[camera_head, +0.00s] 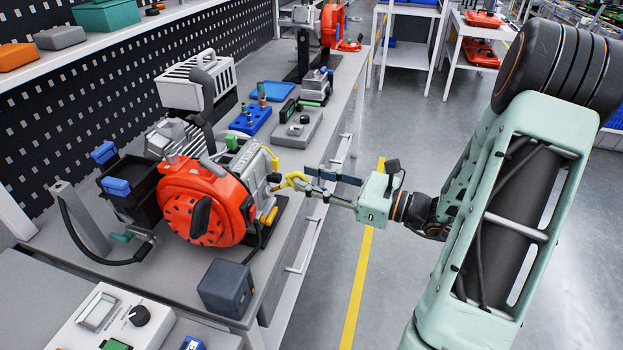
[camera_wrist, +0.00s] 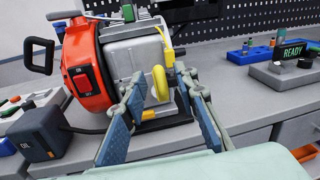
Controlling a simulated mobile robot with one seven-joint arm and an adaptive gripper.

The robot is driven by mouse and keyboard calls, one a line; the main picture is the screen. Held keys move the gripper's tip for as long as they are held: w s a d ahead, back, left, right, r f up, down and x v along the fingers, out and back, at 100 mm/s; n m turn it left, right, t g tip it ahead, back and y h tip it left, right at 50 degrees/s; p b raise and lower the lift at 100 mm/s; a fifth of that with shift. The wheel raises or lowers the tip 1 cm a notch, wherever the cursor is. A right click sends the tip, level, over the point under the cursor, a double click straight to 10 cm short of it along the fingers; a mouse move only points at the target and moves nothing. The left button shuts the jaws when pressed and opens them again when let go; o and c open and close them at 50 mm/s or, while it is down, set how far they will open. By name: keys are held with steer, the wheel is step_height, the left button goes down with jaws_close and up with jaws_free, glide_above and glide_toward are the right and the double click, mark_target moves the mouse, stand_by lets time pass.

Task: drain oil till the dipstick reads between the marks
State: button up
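The engine has a red round cover (camera_head: 200,200) with a black pull handle and a grey block (camera_wrist: 130,55); it sits on the bench. A yellow ring (camera_wrist: 160,83) stands out from the engine's side; it also shows as a yellow loop in the head view (camera_head: 293,180). A thin yellow handle (camera_wrist: 165,42) shows above it. An orange-yellow part (camera_head: 268,216) sits low on the engine. My gripper (camera_wrist: 159,76) is open, its fingers apart on either side of the ring in the wrist view. I cannot tell whether they touch it. No dipstick marks can be read.
A dark blue-grey box (camera_head: 226,288) stands in front of the engine. A white panel with a knob (camera_head: 110,325) lies at the near left. A blue block holder (camera_head: 251,119) and a grey unit (camera_wrist: 283,74) with a "READY" display stand farther along the bench. The aisle is clear.

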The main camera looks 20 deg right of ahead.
steer(key=v, duration=1.2)
steer(key=shift+a, duration=0.1)
